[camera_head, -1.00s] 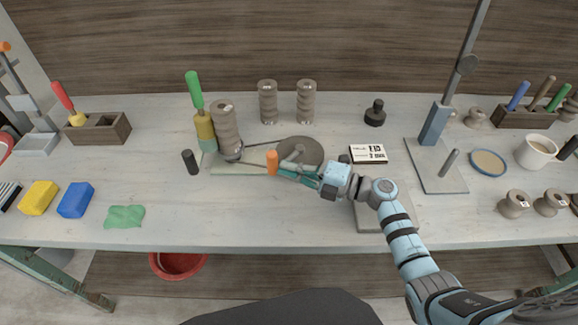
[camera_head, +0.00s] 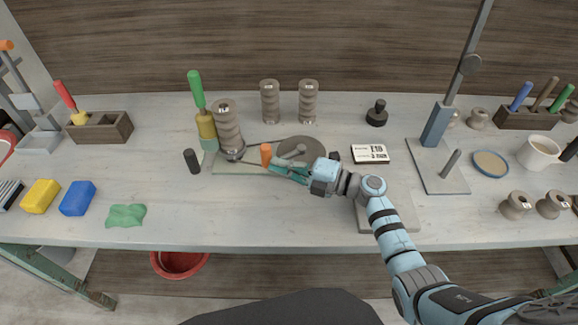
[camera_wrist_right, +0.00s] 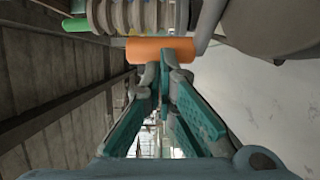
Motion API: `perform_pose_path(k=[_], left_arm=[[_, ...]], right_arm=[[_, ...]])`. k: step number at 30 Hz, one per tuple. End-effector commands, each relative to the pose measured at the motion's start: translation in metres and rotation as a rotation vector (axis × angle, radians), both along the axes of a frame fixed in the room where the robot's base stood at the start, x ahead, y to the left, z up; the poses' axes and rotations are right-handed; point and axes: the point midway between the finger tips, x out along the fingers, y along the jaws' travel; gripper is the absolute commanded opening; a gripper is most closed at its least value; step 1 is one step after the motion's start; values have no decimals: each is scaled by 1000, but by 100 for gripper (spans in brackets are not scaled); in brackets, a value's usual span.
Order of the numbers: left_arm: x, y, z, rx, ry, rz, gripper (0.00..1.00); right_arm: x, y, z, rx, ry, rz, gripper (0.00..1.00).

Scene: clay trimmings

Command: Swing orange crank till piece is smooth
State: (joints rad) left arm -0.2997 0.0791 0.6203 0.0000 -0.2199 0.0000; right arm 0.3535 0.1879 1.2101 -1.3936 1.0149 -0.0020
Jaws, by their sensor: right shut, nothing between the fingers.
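The orange crank handle (camera_head: 266,154) stands upright at the left of the grey crank wheel (camera_head: 303,148). A belt runs from the wheel to the small turning head under a ridged grey-brown clay piece (camera_head: 228,128), whose side still shows rings. My right gripper (camera_head: 271,168) is shut and empty, its fingertips at the near side of the handle. In the right wrist view the orange handle (camera_wrist_right: 158,50) lies across just beyond the closed fingertips (camera_wrist_right: 163,72); they look to be against it, not around it. My left gripper is not in view.
A green-handled tool (camera_head: 196,90) stands left of the clay piece, and a dark cylinder (camera_head: 192,161) stands in front of it. Two ridged pieces (camera_head: 270,102) stand behind. A card (camera_head: 370,154) lies right of the wheel.

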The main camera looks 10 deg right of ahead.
Motion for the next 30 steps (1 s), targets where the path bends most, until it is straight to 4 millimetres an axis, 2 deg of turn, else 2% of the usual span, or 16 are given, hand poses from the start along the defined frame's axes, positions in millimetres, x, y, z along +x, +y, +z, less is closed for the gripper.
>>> perform_pose_path(k=[7,12,15,18,30], left_arm=[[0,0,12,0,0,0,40],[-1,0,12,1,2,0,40],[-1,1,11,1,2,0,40],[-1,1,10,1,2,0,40],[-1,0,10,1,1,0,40]], right_arm=[[-20,-20,1,-2,4,7,0],[-63,-53,-1,-6,3,10,0],[-82,-68,-2,-5,3,11,0],[-92,-78,-1,-2,2,9,0],[-97,-82,0,-1,1,8,0]])
